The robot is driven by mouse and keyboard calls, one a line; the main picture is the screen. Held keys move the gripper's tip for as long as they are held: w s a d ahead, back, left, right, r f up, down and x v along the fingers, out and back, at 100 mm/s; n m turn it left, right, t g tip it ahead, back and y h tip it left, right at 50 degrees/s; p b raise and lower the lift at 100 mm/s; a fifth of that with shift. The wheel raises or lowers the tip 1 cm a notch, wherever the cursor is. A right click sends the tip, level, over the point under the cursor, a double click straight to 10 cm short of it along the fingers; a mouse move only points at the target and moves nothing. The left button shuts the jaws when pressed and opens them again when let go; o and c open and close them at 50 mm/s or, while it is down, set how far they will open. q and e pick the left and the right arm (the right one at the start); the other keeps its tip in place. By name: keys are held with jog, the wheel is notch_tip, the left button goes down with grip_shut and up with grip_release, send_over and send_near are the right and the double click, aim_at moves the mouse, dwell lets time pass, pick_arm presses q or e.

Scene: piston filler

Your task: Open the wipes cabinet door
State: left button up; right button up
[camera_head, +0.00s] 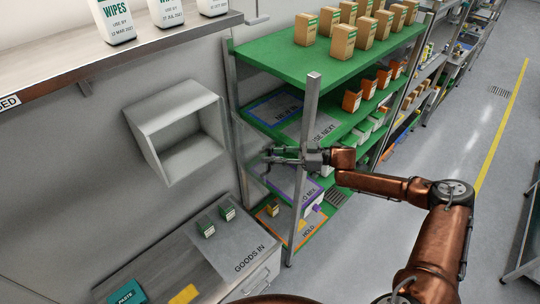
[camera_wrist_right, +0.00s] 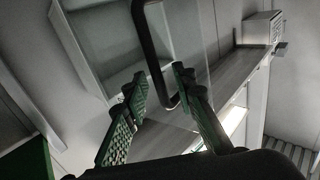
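The wipes cabinet, a pale grey wall box (camera_head: 143,143), hangs left of the green shelves in the head view. Its front looks open or see-through, and its inside looks empty. It also shows behind the fingers in the wrist view (camera_wrist_right: 88,62). A dark bent bar handle (camera_wrist_right: 153,50) comes down between the fingertips of my right gripper (camera_wrist_right: 161,85), with a faint clear panel beside it. My right gripper (camera_head: 268,156) is open, right of the cabinet; I cannot tell whether its fingers touch the handle. How far the door stands open is unclear. My left gripper is not in view.
The green shelf rack (camera_head: 265,57) with a metal post (camera_head: 305,130) stands close by my right arm. Below the cabinet is a grey counter (camera_head: 225,262) with small boxes. An upper-left shelf (camera_head: 120,55) holds wipes containers (camera_head: 114,18).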

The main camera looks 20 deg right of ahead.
jog(key=shift+a, duration=0.1)
jog(key=v, duration=1.2)
jog(key=shift+f, duration=0.1)
